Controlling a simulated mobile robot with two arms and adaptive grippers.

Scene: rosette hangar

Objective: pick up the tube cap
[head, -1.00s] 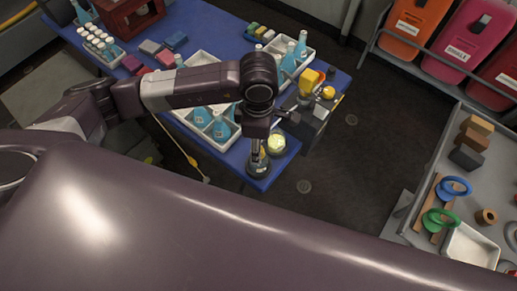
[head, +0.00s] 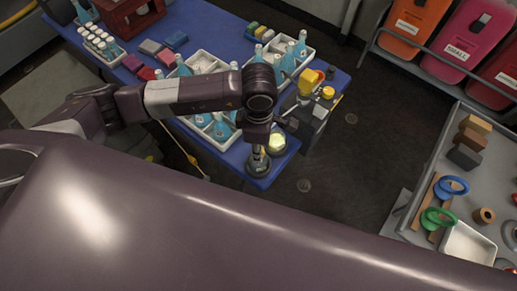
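My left arm comes in from the left and its gripper (head: 257,153) points down over the near right corner of the blue table. Below it is a dark round piece (head: 258,169) with a light top, partly hidden by the gripper. I cannot tell whether the gripper touches it, or whether the fingers are open. I cannot make out a separate tube cap with certainty; several white-capped tubes (head: 99,41) stand in a rack at the table's far left. My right gripper is not in view.
A round dish with a pale yellow-green piece (head: 277,141) is just right of the gripper. White trays of blue bottles (head: 210,125) and a grey device with yellow parts (head: 307,110) stand close by. A grey cart (head: 480,190) holds rings and blocks. Floor between is clear.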

